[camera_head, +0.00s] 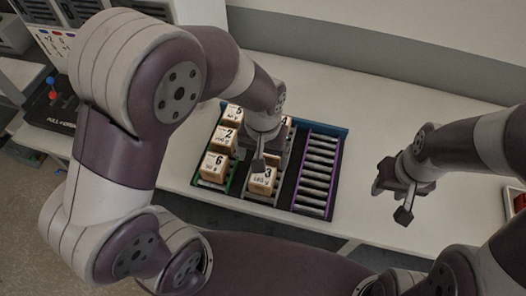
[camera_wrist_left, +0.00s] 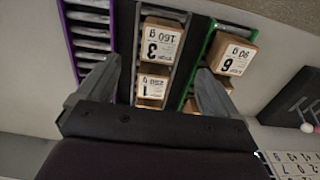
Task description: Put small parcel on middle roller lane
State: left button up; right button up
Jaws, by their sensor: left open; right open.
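The middle roller lane (camera_head: 262,198) holds a parcel marked 3 (camera_head: 262,180) at its near end; in the left wrist view this parcel (camera_wrist_left: 161,42) lies on the lane with a parcel marked 1 (camera_wrist_left: 151,88) beside it. Parcels marked 6 (camera_head: 214,167), 2 (camera_head: 224,138) and 5 (camera_head: 232,113) sit on the green-edged left lane. I cannot tell which is the small parcel. My left gripper (camera_head: 267,160) is open over the middle lane, just behind parcel 3, and partly hides the lane. My right gripper (camera_head: 391,202) is open and empty, right of the lanes.
The purple-edged right lane (camera_head: 318,165) has bare rollers. The white table (camera_head: 365,135) is clear between the lanes and my right gripper. A dark board (camera_head: 58,108) with a red and blue knob stands at the left. A red item (camera_head: 519,203) shows at the right edge.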

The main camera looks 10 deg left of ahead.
pick_arm(q)
jog(key=s+a+r+t, duration=0.1)
jog(key=s+a+r, duration=0.1)
jog(key=a, duration=0.7)
jog(key=shift+s+r, duration=0.35)
jog(key=shift+s, duration=0.3)
